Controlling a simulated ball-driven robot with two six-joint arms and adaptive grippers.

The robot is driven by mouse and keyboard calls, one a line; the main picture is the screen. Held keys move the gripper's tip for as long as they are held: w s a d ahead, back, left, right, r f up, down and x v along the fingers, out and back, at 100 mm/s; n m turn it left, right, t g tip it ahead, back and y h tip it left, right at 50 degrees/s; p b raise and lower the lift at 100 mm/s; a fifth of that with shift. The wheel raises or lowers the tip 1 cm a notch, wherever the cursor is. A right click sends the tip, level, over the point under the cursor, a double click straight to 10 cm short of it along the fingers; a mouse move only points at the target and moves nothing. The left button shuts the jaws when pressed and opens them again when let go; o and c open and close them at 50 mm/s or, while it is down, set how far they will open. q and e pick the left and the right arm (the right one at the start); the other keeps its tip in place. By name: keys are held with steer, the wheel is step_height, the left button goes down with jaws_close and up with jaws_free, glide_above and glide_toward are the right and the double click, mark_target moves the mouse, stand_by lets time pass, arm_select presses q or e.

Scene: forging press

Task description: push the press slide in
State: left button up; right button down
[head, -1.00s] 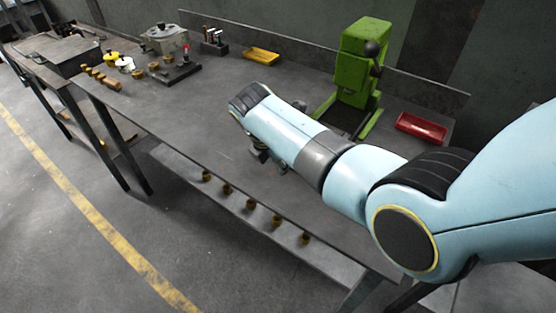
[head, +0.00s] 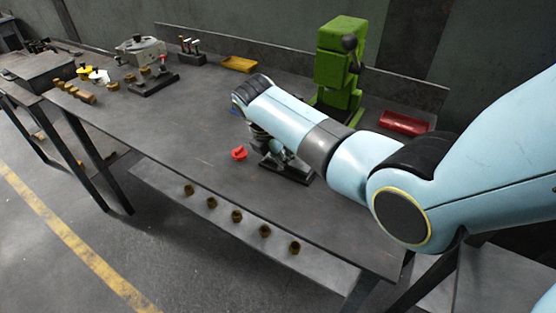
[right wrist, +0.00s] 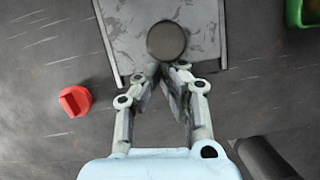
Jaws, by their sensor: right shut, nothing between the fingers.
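My right gripper (right wrist: 160,72) is shut and empty. In the right wrist view its fingertips meet just below a dark round knob (right wrist: 166,41) on a grey plate (right wrist: 124,38) with raised side edges, which looks like the slide. I cannot tell whether the tips touch the knob. In the head view the right gripper (head: 270,145) is mostly hidden under my wrist, above a dark base (head: 292,173) near the table's middle. The green press (head: 340,66) with a black ball stands upright behind my arm, its foot partly hidden. My left gripper is not in view.
A red part (head: 239,153) lies on the table left of the gripper; it also shows in the right wrist view (right wrist: 75,101). A red tray (head: 404,123) and a yellow tray (head: 238,64) lie at the back. The table's middle left is clear.

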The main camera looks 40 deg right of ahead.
steer(key=w+d+b, duration=0.1)
steer(key=d, duration=0.2)
steer(key=w+d+b, duration=0.1)
steer(key=w+d, duration=0.1)
steer(key=d, duration=0.2)
steer(key=w+d, duration=0.1)
steer(key=d, duration=0.3)
steer(key=shift+w+d+b, duration=0.25)
steer(key=shift+w+b, duration=0.1)
steer(key=shift+b, duration=0.05)
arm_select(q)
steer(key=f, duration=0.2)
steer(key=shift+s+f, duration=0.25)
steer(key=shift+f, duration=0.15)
arm_select(e)
steer(key=shift+w+d+r, duration=0.1)
steer(key=shift+d+r, duration=0.05)
